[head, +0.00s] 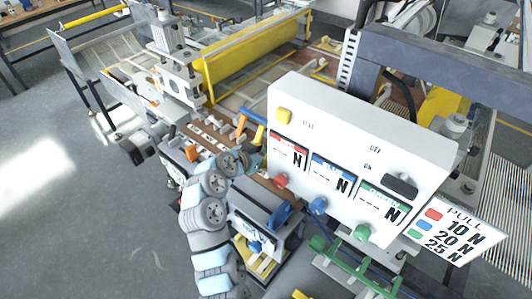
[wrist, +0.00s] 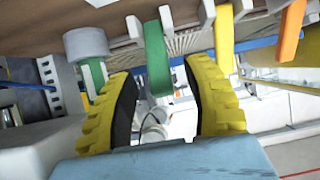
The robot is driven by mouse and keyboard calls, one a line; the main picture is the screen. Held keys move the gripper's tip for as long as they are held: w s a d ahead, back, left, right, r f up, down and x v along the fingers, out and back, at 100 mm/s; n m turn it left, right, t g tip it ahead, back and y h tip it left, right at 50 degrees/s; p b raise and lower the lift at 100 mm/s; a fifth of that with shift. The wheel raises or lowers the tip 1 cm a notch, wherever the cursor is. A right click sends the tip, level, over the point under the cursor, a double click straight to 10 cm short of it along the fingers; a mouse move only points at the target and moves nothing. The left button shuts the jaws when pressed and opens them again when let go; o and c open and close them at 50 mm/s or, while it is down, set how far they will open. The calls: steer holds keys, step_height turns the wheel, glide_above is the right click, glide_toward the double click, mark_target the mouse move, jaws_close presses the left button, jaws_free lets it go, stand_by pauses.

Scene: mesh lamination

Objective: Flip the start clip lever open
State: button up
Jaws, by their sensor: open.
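In the wrist view my gripper (wrist: 160,78) is open, with its two yellow ribbed fingers spread apart. A green hook-shaped lever (wrist: 156,58) hangs from a brown beam edge and shows between the fingertips; I cannot tell whether either finger touches it. A grey cylinder (wrist: 86,43) with a green strip below it is left of the fingers. A yellow lever (wrist: 224,35) is just right of the right finger, and an orange one (wrist: 290,30) is farther right. None is marked as the start clip. In the head view the fingers are mostly hidden beside the white panel.
The white control panel (head: 358,128) with red, blue and green displays stands right of my arm. A grey box with a blue handle (head: 280,214) is close by. Open floor (head: 80,220) lies left.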

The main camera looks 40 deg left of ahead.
steer(key=v, duration=1.1)
steer(key=shift+s, duration=0.25)
steer(key=shift+r, duration=0.1)
